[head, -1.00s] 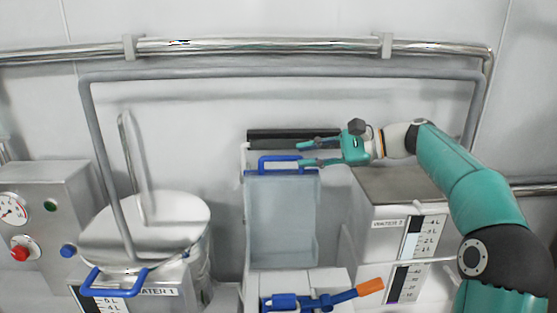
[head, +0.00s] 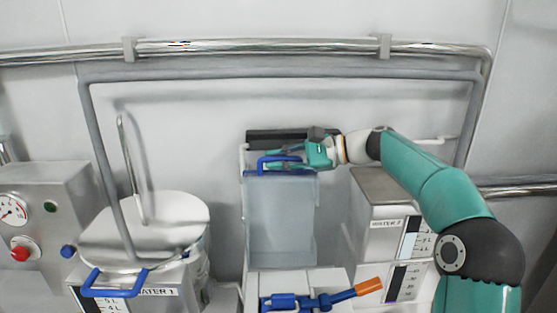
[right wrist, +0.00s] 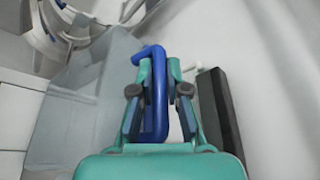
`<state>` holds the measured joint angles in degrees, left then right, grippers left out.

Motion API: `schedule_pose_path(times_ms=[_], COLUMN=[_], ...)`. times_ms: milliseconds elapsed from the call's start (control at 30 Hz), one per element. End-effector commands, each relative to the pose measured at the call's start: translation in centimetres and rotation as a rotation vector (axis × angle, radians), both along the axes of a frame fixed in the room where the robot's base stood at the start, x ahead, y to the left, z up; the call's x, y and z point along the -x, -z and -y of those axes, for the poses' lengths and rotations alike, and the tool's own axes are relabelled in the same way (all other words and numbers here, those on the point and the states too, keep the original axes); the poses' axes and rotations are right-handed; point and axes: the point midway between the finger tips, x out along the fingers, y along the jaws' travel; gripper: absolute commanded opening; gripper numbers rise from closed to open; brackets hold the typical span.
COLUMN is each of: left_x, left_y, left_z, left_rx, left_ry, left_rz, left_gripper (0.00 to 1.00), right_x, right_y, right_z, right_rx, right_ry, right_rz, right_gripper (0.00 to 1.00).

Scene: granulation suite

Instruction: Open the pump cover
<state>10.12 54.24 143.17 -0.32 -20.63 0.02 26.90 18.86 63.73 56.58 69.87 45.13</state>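The pump cover (head: 280,220) is a translucent grey-blue panel, upright and closed over its recess in the middle of the head view. Its blue handle (head: 278,158) is at the top edge. My right gripper (head: 274,161) reaches in from the right at the handle. In the right wrist view, the blue handle (right wrist: 154,95) lies between the two fingers of the right gripper (right wrist: 160,68), with gaps beside it; the fingers are open around it. The cover (right wrist: 85,110) shows to the left there. My left gripper is not in view.
A dark bar (head: 285,136) runs behind the handle. A blue valve with an orange lever end (head: 368,286) sits below the cover. A lidded tank (head: 150,225) stands left, a water box (head: 395,195) right. A grey pipe frame (head: 280,74) runs along the wall.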

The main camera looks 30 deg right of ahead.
Motion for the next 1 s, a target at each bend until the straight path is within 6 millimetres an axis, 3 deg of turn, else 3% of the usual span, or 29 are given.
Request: schedule_pose_path(times_ms=[333, 733, 1000], left_x=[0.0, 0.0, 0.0], left_y=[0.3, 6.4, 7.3], left_z=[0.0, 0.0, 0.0], left_rx=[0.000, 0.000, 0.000], left_ry=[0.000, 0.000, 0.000], left_rz=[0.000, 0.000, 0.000], left_gripper=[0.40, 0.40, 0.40], right_x=[0.1, 3.8, 4.9], right_y=[0.2, -0.1, -0.8], right_z=[-0.1, -2.3, -3.0], right_rx=[0.004, 0.089, 0.116], right_ry=[-0.001, -0.003, -0.003], right_rz=[0.002, 0.142, 0.183], right_gripper=[0.00, 0.00, 0.00])
